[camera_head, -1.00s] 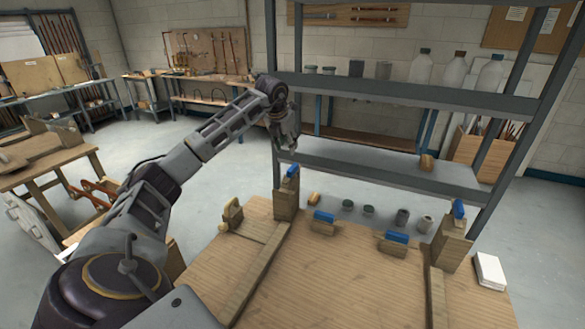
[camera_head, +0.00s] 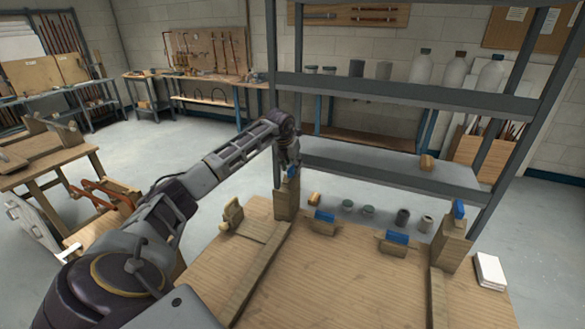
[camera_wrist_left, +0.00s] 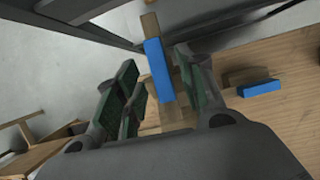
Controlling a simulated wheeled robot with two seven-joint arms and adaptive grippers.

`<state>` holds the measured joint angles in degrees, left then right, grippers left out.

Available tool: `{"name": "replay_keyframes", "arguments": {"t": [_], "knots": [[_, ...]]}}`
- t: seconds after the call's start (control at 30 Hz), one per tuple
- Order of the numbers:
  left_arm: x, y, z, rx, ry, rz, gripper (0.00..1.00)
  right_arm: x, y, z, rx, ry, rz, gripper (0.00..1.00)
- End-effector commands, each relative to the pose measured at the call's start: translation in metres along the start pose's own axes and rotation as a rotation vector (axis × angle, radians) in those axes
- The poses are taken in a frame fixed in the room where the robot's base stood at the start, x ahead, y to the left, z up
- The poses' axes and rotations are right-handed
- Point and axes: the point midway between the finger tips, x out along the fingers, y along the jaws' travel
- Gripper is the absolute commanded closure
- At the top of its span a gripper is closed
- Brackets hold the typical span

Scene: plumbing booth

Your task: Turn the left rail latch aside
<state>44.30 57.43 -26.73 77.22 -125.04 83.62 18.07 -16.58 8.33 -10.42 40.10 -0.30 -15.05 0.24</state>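The left rail latch is a blue block (camera_head: 292,173) on top of the wooden post (camera_head: 287,205) at the far end of the left rail. In the left wrist view the blue latch (camera_wrist_left: 158,70) lies between the spread green-padded fingers of my left gripper (camera_wrist_left: 162,88), with gaps on both sides. In the head view my left gripper (camera_head: 289,162) is right at the latch from above and partly covers it. I cannot tell whether a finger touches it. My right gripper is in neither view.
A grey shelf rack (camera_head: 390,175) stands close behind the post. The right post (camera_head: 452,243) carries another blue latch (camera_head: 458,209). Two low blue-topped blocks (camera_head: 324,217) (camera_head: 397,238) sit at the board's far edge. The middle of the wooden board (camera_head: 330,285) is clear.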

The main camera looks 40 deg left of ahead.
Motion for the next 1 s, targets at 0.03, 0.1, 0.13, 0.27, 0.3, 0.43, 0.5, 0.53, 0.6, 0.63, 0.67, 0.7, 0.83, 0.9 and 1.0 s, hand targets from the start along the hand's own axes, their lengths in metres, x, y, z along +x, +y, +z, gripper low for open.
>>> {"name": "replay_keyframes", "arguments": {"t": [0.03,0.1,0.13,0.27,0.3,0.43,0.5,0.53,0.6,0.63,0.67,0.7,0.83,0.9,1.0], "knots": [[0.005,-0.001,0.0,0.0,0.001,-0.001,0.61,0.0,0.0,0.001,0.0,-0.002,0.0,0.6],[0.01,-0.001,0.0,0.0,0.0,-0.001,0.61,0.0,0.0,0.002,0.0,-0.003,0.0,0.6],[0.012,0.0,0.0,0.0,-0.001,0.0,0.61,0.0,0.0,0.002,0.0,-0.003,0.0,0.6],[0.016,0.0,0.0,0.001,-0.001,0.0,0.61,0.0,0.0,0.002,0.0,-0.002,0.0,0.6],[0.017,0.0,0.0,0.001,-0.001,0.0,0.61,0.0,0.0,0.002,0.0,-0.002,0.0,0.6],[0.017,0.0,0.0,0.001,-0.001,0.0,0.61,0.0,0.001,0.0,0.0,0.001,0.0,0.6],[0.017,0.0,0.0,0.001,-0.001,0.0,0.61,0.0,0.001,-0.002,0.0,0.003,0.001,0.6],[0.017,0.0,0.0,0.001,-0.001,0.0,0.61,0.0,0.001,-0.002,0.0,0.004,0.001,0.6],[0.017,0.0,0.0,0.001,-0.001,0.0,0.66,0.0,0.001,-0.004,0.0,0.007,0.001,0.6],[0.017,0.0,0.0,0.001,-0.001,0.0,0.7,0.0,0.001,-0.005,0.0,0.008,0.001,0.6],[0.017,0.0,0.0,0.001,-0.001,0.0,0.74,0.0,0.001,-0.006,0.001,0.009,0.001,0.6],[0.017,0.0,0.0,0.001,-0.001,0.0,0.79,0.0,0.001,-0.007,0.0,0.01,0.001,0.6],[0.017,0.0,0.0,0.001,-0.001,0.0,0.95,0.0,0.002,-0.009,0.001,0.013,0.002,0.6],[0.017,0.0,0.0,0.001,-0.001,0.0,1.0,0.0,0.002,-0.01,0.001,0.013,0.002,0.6],[0.017,0.0,0.0,0.001,-0.001,0.0,1.0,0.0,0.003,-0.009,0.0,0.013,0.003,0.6]]}}
